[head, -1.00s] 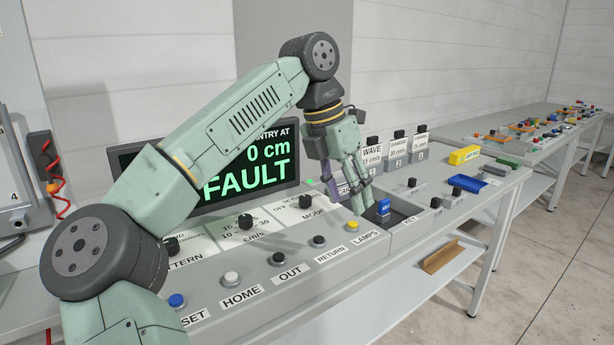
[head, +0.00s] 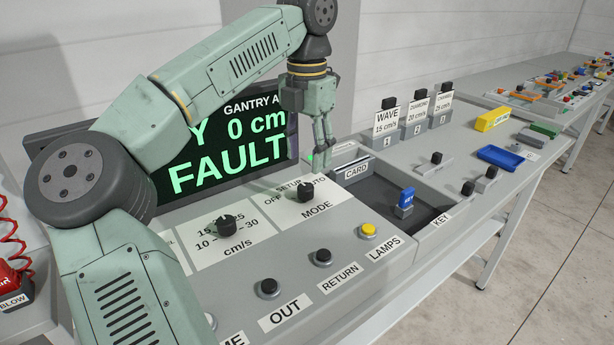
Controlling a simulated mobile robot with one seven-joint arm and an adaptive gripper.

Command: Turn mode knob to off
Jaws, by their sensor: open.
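The mode knob (head: 306,192) is a small black knob on a white plate marked OFF, SETUP and AUTO, with MODE printed below it. Its pointer is too small for me to tell which mark it faces. My gripper (head: 321,168) points down, open and empty, with its fingertips just behind and slightly right of the knob in the picture. I see no clear contact with the knob.
The display (head: 225,150) reads FAULT behind the panel. A speed knob (head: 226,224) stands left of the mode knob. The yellow lamps button (head: 368,230) is in front right. A recessed bay with a blue key (head: 407,197) and a card slot (head: 352,166) lies right.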

